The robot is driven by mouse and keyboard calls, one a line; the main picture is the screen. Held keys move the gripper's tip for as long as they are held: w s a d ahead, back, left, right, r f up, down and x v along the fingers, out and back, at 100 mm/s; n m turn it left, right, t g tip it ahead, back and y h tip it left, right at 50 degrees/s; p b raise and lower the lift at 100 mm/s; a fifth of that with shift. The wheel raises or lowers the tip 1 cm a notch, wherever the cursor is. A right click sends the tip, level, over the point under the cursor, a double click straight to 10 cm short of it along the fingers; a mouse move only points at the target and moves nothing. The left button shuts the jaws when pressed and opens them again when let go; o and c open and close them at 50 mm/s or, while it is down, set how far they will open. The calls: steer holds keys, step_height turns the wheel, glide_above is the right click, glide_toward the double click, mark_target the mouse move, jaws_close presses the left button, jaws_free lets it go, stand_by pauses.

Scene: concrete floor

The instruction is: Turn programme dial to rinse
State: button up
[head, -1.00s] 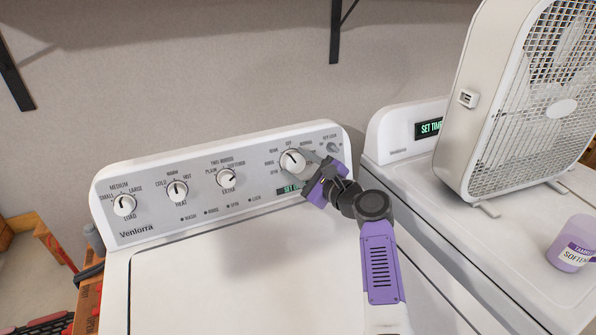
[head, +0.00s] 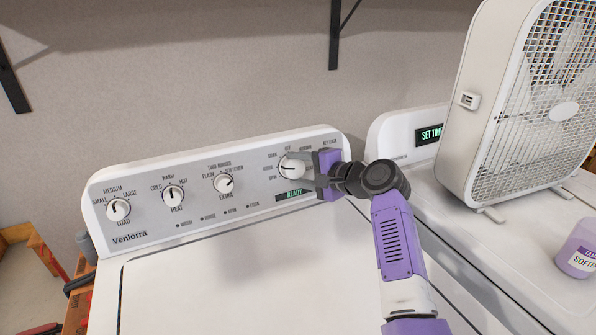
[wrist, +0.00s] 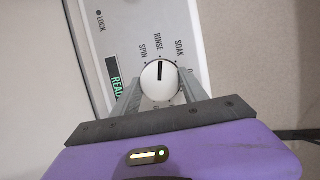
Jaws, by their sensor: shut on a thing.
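The programme dial (head: 291,169) is a white round knob with a black pointer line, at the right of the washer's control panel (head: 140,212). My gripper (head: 302,168) is shut on it, with one grey finger on each side. In the wrist view the dial (wrist: 160,84) sits between the fingertips (wrist: 160,92), and its pointer aims at the RINSE label (wrist: 157,43). SPIN and SOAK lie on either side of that label. The small display (head: 295,195) below the dial reads READY. The fingers and purple palm cover labels on the dial's right side.
Load, heat and extra knobs (head: 225,183) stand to the left on the panel. A second machine (head: 470,215) on the right carries a box fan (head: 520,100) and a purple-labelled softener bottle (head: 580,250). The washer's top (head: 240,270) is clear.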

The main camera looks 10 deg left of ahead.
steer(key=shift+f+n, duration=0.1)
steer(key=shift+n, duration=0.4)
steer(key=o, duration=1.4)
steer(key=v, duration=0.8)
